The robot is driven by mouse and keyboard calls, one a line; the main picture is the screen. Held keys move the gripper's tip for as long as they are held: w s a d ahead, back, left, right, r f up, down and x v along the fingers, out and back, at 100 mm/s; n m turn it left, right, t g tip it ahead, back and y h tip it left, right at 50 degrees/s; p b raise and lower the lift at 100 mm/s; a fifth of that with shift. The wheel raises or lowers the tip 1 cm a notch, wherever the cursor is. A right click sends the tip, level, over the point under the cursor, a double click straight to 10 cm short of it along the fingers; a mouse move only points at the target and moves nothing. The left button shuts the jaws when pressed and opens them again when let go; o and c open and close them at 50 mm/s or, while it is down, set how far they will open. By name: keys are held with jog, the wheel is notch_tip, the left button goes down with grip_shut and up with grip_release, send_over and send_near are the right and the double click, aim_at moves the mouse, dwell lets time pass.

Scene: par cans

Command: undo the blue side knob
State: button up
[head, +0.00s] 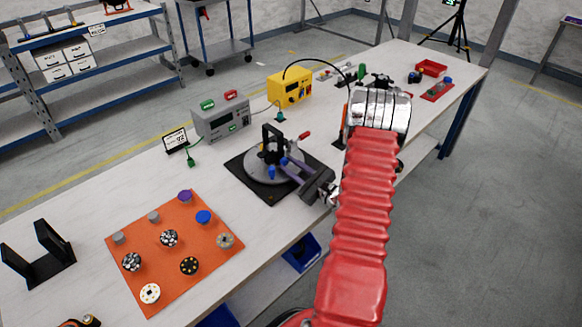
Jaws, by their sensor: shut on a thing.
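A fixture (266,163) with a round grey body and a black upright bracket stands on a square black base plate (243,176) in the middle of the table. A small blue side knob (284,161) shows on the side of the fixture facing my arm. Another blue part (271,173) sits just left of and below it. My gripper (287,162) reaches in from the right, low over the plate, with its fingers shut on the blue side knob. The fingers and gripper body hide part of the knob and of the fixture's right side.
An orange mat (185,284) with several round knobs and caps lies front left. A black U-shaped stand (40,253) is left of it. A grey power box (222,118) and yellow box (290,88) stand behind the fixture.

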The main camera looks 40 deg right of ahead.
jog(key=o, duration=1.1)
jog(key=shift+s, duration=0.1)
jog(key=s, duration=1.2)
jog(key=shift+s+d, duration=0.1)
jog(key=shift+d, duration=0.1)
jog(key=shift+s, duration=0.75)
